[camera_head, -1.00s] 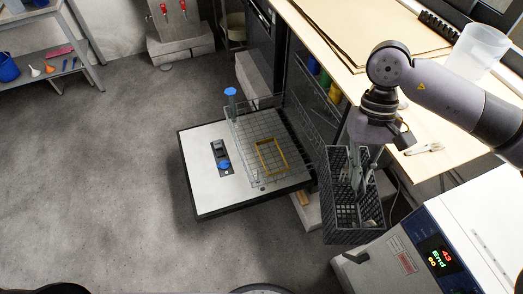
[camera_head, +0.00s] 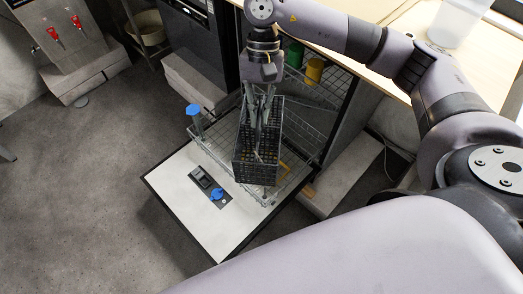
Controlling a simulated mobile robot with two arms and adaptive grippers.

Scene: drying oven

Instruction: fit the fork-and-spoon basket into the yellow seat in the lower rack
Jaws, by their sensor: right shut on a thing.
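My right gripper (camera_head: 262,88) comes down from the top and is shut on the dark grey fork-and-spoon basket (camera_head: 258,155). Grey cutlery or a handle stands up at the basket's top, close to the fingers. The basket hangs roughly upright in front of the wire lower rack (camera_head: 213,149); I cannot tell whether it touches the rack. The yellow seat (camera_head: 286,169) shows only as a bit of frame to the right of the basket; the basket hides the rest. My left gripper is not in view.
The open white door panel (camera_head: 185,213) lies under the rack, with a blue-capped dispenser (camera_head: 216,194) on it. A blue-topped post (camera_head: 195,117) stands at the rack's left corner. Green and yellow cups (camera_head: 314,70) are behind. The floor at left is clear.

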